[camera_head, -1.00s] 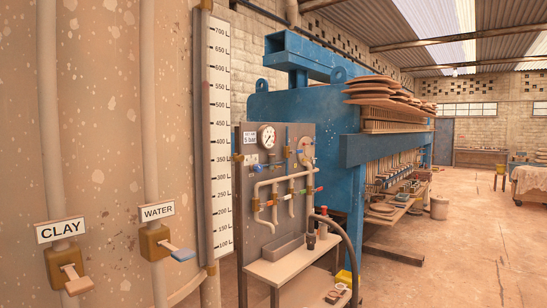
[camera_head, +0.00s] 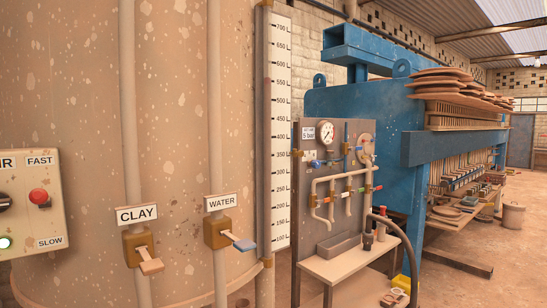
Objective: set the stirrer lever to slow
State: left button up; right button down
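A pale control panel (camera_head: 33,218) is cut off by the left edge of the view. It carries a FAST label (camera_head: 40,160) at the top and a SLOW label (camera_head: 49,242) at the bottom. A red knob (camera_head: 38,196) stands between the two labels, nearer FAST. I cannot tell which of these knobs is the stirrer lever. Neither of my grippers is in view.
Right of the panel, a CLAY valve (camera_head: 141,249) and a WATER valve (camera_head: 226,235) with protruding handles sit on pipes before the large tank (camera_head: 70,100). A level scale (camera_head: 281,130), a gauge board (camera_head: 309,220) and a blue press (camera_head: 350,105) stand farther right. Floor is open at right.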

aim_at(39, 196)
jog(key=u, duration=1.8)
jog(key=k, duration=0.55)
jog(key=u, duration=0.9)
jog(key=i, duration=0.6)
jog(key=z, duration=0.8)
jog(key=i, duration=0.55)
jog(key=z, duration=0.6)
